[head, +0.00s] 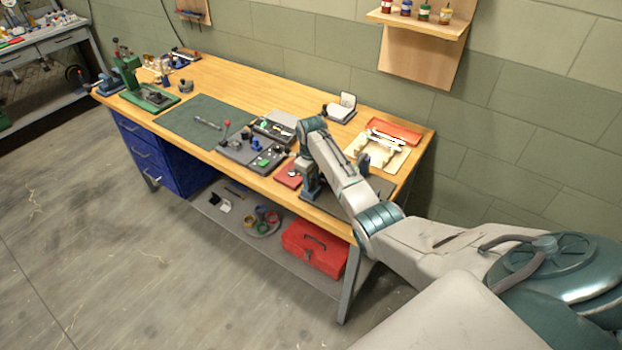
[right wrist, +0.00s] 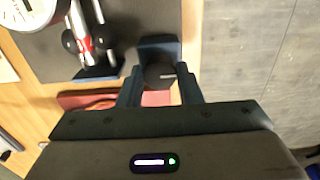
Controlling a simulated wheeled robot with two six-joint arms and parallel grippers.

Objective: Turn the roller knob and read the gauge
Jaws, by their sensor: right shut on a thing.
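The roller knob (right wrist: 160,75) is a dark round knob on a blue block. In the right wrist view it sits between the two fingers of my right gripper (right wrist: 160,91), which is shut on it. In the head view my right gripper (head: 309,186) is at the bench's front edge, and my arm hides part of the device. My left gripper is not in view.
The wooden workbench (head: 222,82) carries a green mat (head: 192,112), a grey tray of small parts (head: 236,152) and a red tray (head: 398,129). A red toolbox (head: 316,250) is on the lower shelf. The floor in front is clear.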

